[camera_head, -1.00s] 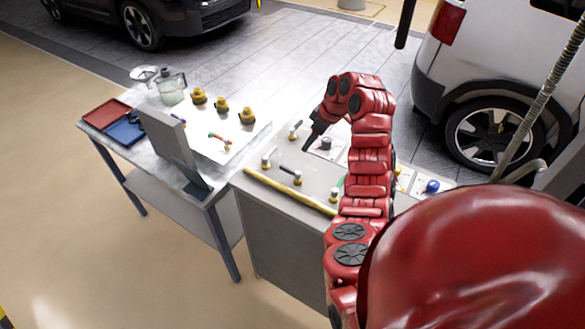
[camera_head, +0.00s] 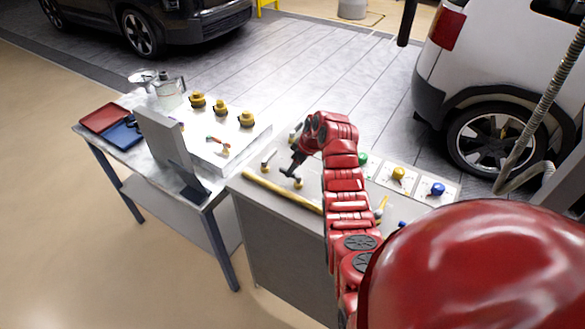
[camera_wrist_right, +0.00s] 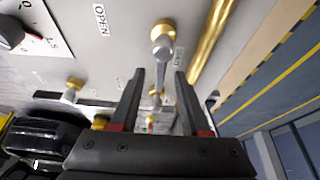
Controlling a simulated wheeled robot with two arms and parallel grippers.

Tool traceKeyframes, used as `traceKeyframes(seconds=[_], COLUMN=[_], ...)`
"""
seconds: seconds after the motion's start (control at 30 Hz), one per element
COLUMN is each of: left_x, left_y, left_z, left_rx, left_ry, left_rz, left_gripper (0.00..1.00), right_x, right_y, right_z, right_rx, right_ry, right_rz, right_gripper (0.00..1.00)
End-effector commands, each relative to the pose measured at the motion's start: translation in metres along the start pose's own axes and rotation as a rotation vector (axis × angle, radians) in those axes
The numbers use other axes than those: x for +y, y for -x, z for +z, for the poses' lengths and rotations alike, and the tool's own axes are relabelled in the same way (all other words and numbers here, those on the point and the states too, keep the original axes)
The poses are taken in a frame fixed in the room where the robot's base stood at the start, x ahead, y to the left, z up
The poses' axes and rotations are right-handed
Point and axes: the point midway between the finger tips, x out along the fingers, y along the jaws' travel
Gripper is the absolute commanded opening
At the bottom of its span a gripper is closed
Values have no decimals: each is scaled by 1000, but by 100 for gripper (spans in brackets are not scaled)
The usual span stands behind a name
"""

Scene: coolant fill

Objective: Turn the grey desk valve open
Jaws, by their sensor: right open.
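The grey desk valve (camera_head: 298,183) is a brass base with a dark grey lever, in the front row on the desk, behind the brass pipe. The right wrist view shows its brass hub (camera_wrist_right: 162,35) just beyond the fingertips, beside an "OPEN" label. My right gripper (camera_head: 289,173) is low over the lever, and in the right wrist view its two fingers (camera_wrist_right: 159,75) stand apart, with the lever between or just beyond them. Contact cannot be told. My left gripper is out of view.
The brass pipe (camera_head: 280,190) runs along the desk's front edge. Another valve (camera_head: 268,160) stands just left. Yellow (camera_head: 398,174) and blue (camera_head: 438,188) knobs sit on white cards at the right. A side table with trays (camera_head: 105,117) stands left.

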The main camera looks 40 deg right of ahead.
Motion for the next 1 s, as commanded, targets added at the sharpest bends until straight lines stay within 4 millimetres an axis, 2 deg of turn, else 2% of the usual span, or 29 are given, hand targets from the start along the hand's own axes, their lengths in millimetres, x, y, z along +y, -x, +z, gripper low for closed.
traceKeyframes(seconds=[0.2, 0.5, 0.77, 1.0], left_x=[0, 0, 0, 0], left_y=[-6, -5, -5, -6], left_z=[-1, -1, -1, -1], left_rx=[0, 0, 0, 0], left_ry=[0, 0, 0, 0], left_rz=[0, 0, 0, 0], left_gripper=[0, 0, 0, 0], right_x=[-1, -1, -1, -1], right_y=[-14, -16, -16, -16], right_z=[0, 1, 1, 1], right_rx=[-1, -1, -2, -2], right_ry=[0, 1, 1, 1], right_rz=[-2, -1, -1, -1], right_gripper=[46, 46, 0, 0])
